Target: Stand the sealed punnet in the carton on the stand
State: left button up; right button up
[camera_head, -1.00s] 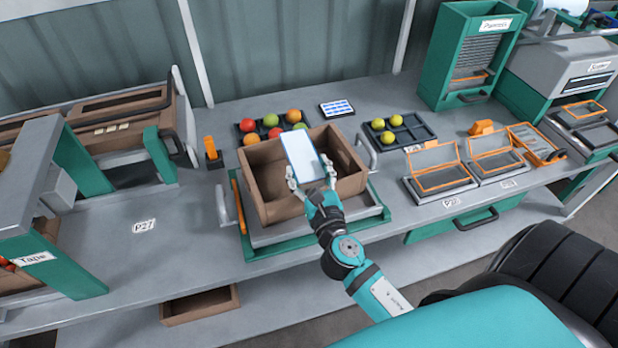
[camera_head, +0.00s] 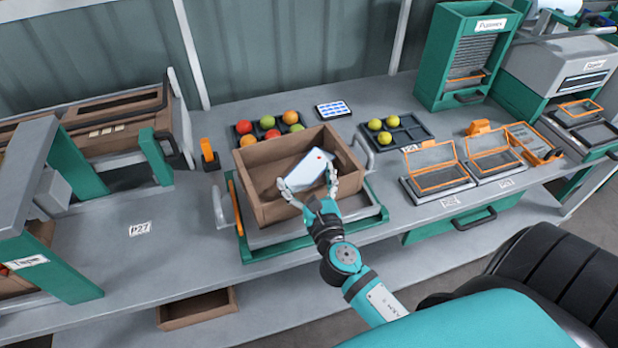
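The sealed punnet (camera_head: 309,171) is a pale, white-topped box with a small red mark. It is tilted and sits within the opening of the brown carton (camera_head: 272,213); whether it touches the carton floor cannot be told. The carton stands on the grey and green stand (camera_head: 290,238). My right gripper (camera_head: 307,190) has its fingers on both sides of the punnet's near end and is shut on it. The punnet's near lower part is hidden by the fingers. My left gripper is not in view.
A tray (camera_head: 249,127) of red, green and orange tomatoes and a tray (camera_head: 407,136) with yellow ones lie behind the carton. Orange-framed units (camera_head: 437,178) stand to the right. A tape frame (camera_head: 60,262) stands at left. The bench around label P27 (camera_head: 139,229) is clear.

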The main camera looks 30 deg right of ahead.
jog(key=b+v, duration=0.4)
jog(key=v, duration=0.7)
jog(key=shift+s, duration=0.4)
